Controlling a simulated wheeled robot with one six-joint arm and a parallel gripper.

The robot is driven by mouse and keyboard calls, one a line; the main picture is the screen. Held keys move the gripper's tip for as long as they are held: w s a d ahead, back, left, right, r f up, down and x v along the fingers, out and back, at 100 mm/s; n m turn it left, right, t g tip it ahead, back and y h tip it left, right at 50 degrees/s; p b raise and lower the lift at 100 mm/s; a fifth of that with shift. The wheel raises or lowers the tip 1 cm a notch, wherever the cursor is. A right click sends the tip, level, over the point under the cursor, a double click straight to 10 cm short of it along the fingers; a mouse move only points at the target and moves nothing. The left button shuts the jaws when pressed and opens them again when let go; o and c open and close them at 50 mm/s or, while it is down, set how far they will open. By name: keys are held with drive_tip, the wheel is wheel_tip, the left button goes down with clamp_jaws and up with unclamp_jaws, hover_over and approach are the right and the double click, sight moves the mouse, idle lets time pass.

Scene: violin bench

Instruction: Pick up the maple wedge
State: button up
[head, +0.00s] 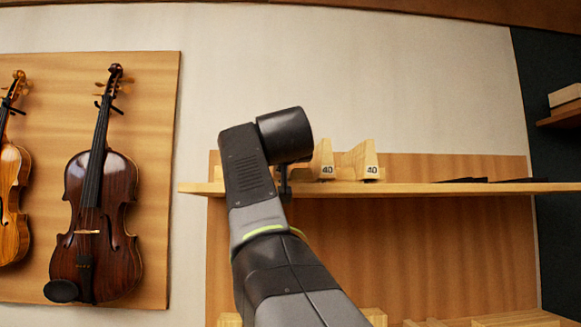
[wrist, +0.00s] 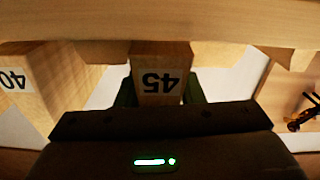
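A pale wooden wedge marked 45 (wrist: 160,62) shows in the wrist view, its label upside down. My gripper (wrist: 160,92) has its dark green fingers on either side of this wedge, close to its flanks. I cannot tell whether the fingers press on it or stand just clear. In the head view my arm hides this wedge and the fingertips. Two pale wedges marked 40, one nearer my wrist (head: 326,161) and one to its right (head: 362,161), stand on the shelf. None of the labels names the wood.
The shelf (head: 430,188) is a narrow wooden board, with dark thin pieces (head: 490,180) lying at its right. A block marked 40 (wrist: 20,85) is left of the gripper in the wrist view. A dark violin (head: 92,230) hangs on a panel at the left.

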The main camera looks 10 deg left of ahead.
clamp_jaws()
drive_tip(key=shift+r, duration=0.1)
